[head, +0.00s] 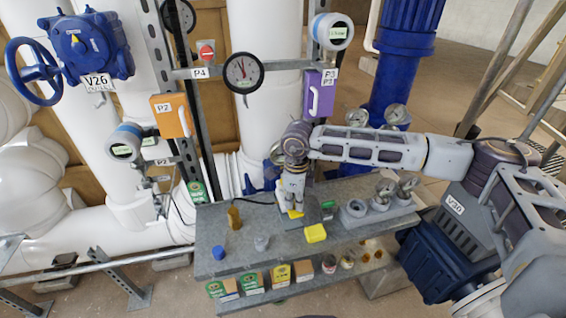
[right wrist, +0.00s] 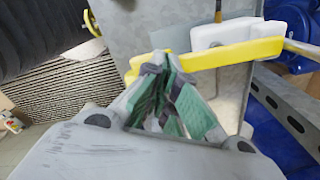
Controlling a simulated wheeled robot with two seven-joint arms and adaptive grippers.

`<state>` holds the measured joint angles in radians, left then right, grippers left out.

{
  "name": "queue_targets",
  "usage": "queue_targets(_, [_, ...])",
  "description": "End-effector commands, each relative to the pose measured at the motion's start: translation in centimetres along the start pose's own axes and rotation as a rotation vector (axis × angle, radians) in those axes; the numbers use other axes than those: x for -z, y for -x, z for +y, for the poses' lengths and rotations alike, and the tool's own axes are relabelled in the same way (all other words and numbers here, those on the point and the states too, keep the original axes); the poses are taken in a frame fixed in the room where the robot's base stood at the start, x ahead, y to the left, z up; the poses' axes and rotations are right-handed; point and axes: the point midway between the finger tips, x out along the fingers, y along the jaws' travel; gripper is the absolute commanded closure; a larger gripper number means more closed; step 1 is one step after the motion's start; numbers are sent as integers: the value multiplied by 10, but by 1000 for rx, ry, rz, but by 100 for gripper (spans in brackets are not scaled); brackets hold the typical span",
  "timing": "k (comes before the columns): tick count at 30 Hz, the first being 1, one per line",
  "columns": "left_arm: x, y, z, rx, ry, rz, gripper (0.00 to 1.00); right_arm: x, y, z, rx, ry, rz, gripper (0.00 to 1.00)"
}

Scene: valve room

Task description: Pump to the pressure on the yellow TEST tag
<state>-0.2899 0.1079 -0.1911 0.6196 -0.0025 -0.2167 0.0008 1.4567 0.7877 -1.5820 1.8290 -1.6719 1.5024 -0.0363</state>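My right gripper (head: 293,207) points down over the grey bench, above a small white unit (head: 282,193) with a yellow bar at it. In the right wrist view the fingers (right wrist: 163,68) come together at the tips. The yellow bar (right wrist: 232,54) crosses just past both fingertips, next to the white unit (right wrist: 220,32); I cannot tell whether they touch. A yellow block (head: 315,233) lies near the bench's front edge. A round dial gauge (head: 243,72) hangs beside the P4 label (head: 200,73). Its reading is too small to tell. No TEST lettering is readable. My left gripper is out of view.
The grey bench (head: 225,262) also holds a blue cap (head: 218,253), a brown-yellow piece (head: 234,217) and loose gauges (head: 385,188) in a holder at right. Small cartons (head: 280,273) stand on a lower shelf. A blue valve (head: 85,45) and white pipes stand behind.

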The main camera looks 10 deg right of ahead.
Motion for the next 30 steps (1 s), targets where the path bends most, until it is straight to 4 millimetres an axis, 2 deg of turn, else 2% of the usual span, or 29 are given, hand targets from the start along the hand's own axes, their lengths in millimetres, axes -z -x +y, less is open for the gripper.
queue_targets(21, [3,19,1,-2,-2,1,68,0,46,0,-1,0,1,100])
queue_targets(30, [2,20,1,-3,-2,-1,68,0,51,0,0,0,0,100])
